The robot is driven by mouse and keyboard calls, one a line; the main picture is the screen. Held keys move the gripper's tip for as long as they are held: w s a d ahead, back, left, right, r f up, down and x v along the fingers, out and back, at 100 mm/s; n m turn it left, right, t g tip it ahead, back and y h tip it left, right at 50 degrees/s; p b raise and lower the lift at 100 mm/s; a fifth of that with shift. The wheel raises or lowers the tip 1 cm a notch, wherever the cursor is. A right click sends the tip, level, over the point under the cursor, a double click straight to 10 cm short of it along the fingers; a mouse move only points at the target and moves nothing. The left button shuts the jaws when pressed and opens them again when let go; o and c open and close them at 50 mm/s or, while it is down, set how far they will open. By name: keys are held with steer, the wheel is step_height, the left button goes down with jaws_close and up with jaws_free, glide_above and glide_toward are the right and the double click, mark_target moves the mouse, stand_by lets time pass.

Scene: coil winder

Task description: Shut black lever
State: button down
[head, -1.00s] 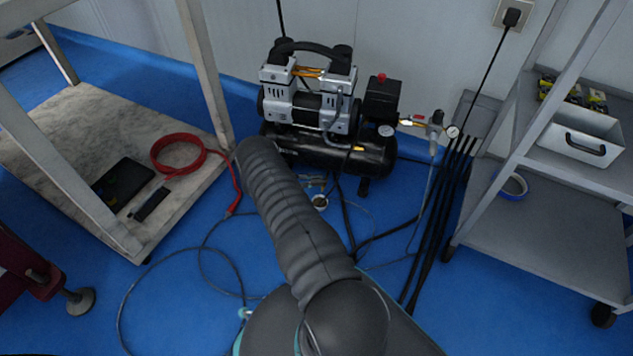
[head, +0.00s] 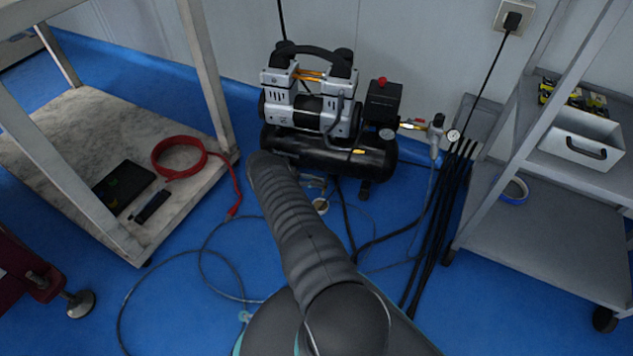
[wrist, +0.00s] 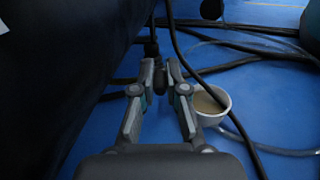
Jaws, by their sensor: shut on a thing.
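The black lever (wrist: 160,78) shows in the wrist view as a small dark piece between my fingertips, below the black tank. My gripper (wrist: 160,76) is shut on it, with the fingers on either side. The fingers hide part of it, so I cannot tell its exact angle. In the head view my arm covers the lever area, and the lever cannot be made out there. The compressor (head: 312,100) stands on the floor against the wall, its black tank (head: 330,152) lying level.
A white cup (wrist: 212,104) holding brownish liquid stands close right of my gripper. Black hoses (wrist: 240,45) run across the floor behind it. A stone-topped low shelf (head: 200,190) stands left, a grey cart (head: 540,225) right. Thin cables cross the blue floor.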

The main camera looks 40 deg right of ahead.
steer(key=c, duration=1.2)
jaws_free()
steer(key=shift+s+a+n+t+h, duration=0.1)
steer(key=shift+n+t+h, duration=0.2)
steer(key=shift+h, duration=0.1)
